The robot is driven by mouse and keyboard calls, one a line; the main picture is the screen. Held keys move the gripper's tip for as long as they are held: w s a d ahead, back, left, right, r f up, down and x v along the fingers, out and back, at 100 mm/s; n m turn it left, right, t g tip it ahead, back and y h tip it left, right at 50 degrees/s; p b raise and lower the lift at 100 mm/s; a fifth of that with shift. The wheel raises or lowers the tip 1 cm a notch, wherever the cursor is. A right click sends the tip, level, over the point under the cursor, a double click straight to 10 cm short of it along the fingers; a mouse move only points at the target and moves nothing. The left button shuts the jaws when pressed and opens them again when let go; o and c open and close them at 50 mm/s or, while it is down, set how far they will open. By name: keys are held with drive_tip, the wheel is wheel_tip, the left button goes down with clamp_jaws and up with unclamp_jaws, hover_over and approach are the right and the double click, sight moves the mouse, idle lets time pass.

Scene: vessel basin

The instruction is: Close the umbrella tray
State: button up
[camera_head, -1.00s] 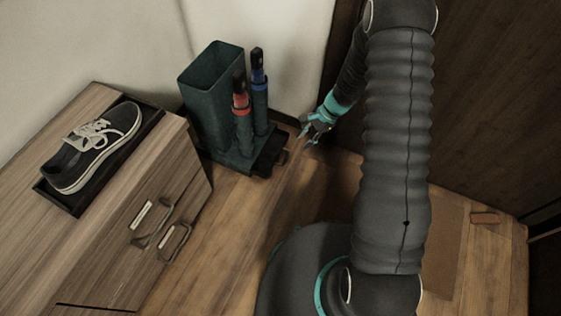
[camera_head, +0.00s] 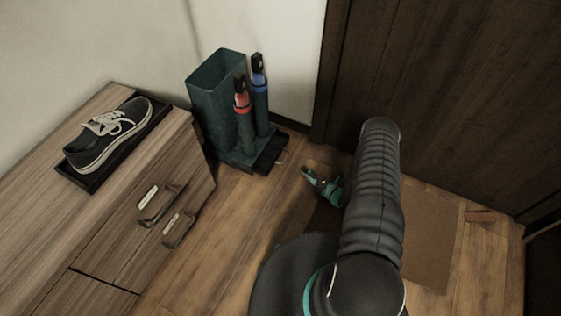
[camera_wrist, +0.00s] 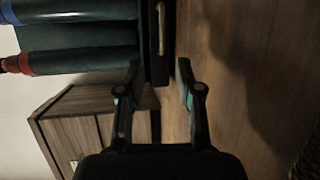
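The umbrella stand (camera_head: 222,105) is a dark green box with a red-banded umbrella (camera_head: 243,115) and a blue-banded umbrella (camera_head: 259,90) upright beside it. At its base, the dark umbrella tray (camera_head: 271,157) sticks out toward the lower right, with a small handle (camera_head: 283,157) on its front. In the wrist view the tray's front and pale handle (camera_wrist: 161,30) are just beyond my fingertips. My gripper (camera_head: 305,172) is low, to the right of the tray and apart from it. Its two fingers (camera_wrist: 159,66) are spread, with nothing held.
A wooden cabinet (camera_head: 100,225) with metal drawer handles stands at left. A sneaker (camera_head: 108,135) rests in a black shoe tray (camera_head: 78,178) on it. A brown mat (camera_head: 428,245) lies at right, before the dark door (camera_head: 450,90). Bare floor (camera_head: 235,225) is clear between.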

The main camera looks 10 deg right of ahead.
sight(286, 158)
drive_tip(key=shift+d+f+m, duration=0.1)
drive_tip(key=shift+f+m, duration=0.1)
drive_tip(key=shift+m, duration=0.1)
drive_tip(key=shift+w+t, duration=0.15)
drive_tip(key=shift+t, duration=0.15)
drive_tip(key=x, duration=1.3)
drive_tip(key=shift+f, duration=0.2)
clamp_jaws()
